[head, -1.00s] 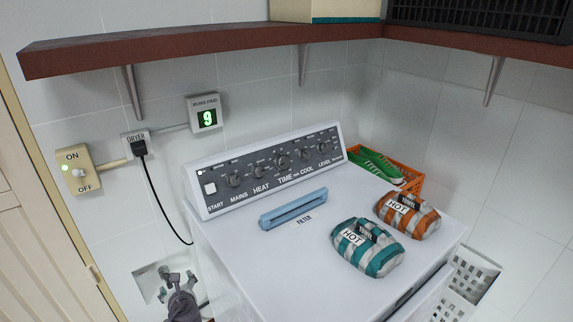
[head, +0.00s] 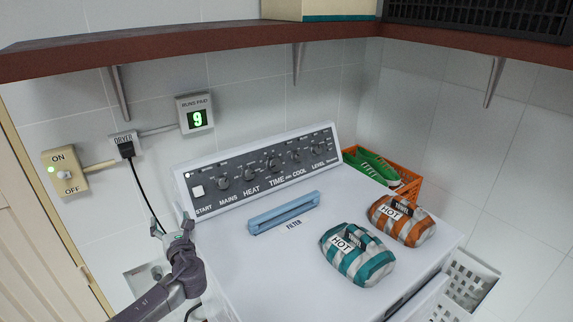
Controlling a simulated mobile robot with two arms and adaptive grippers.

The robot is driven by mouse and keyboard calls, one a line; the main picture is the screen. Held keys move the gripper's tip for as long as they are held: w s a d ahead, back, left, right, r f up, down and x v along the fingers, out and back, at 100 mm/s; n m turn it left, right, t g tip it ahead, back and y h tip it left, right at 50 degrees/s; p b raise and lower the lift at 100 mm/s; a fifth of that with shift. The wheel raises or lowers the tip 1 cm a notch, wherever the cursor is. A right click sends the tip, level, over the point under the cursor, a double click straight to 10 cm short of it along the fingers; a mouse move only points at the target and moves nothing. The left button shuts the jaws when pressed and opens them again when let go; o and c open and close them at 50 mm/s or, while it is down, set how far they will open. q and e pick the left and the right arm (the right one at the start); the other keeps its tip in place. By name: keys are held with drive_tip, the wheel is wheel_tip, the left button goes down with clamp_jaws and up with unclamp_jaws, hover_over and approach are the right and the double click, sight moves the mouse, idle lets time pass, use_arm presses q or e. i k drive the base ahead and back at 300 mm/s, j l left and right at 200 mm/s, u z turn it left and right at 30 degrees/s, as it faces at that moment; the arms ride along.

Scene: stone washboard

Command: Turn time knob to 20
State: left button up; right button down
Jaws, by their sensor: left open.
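The dark time knob (head: 271,165) sits above the TIME label on the black control panel (head: 262,172) of a white dryer. Its dial setting is too small to read. My left gripper (head: 172,227) is open and empty at the dryer's left edge, below and left of the panel. It is well apart from the time knob, with the START button and the MAINS and HEAT knobs between them. My right gripper is not in view.
A blue filter handle (head: 284,212) lies in front of the panel. Teal (head: 372,268) and orange (head: 415,232) striped towel bundles rest on the dryer top. A black cord (head: 143,190) hangs behind my left gripper. A brown shelf (head: 230,48) runs above.

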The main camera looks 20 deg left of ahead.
sight(273, 165)
drive_tip(key=i+l, duration=1)
drive_tip(key=l, duration=0.25)
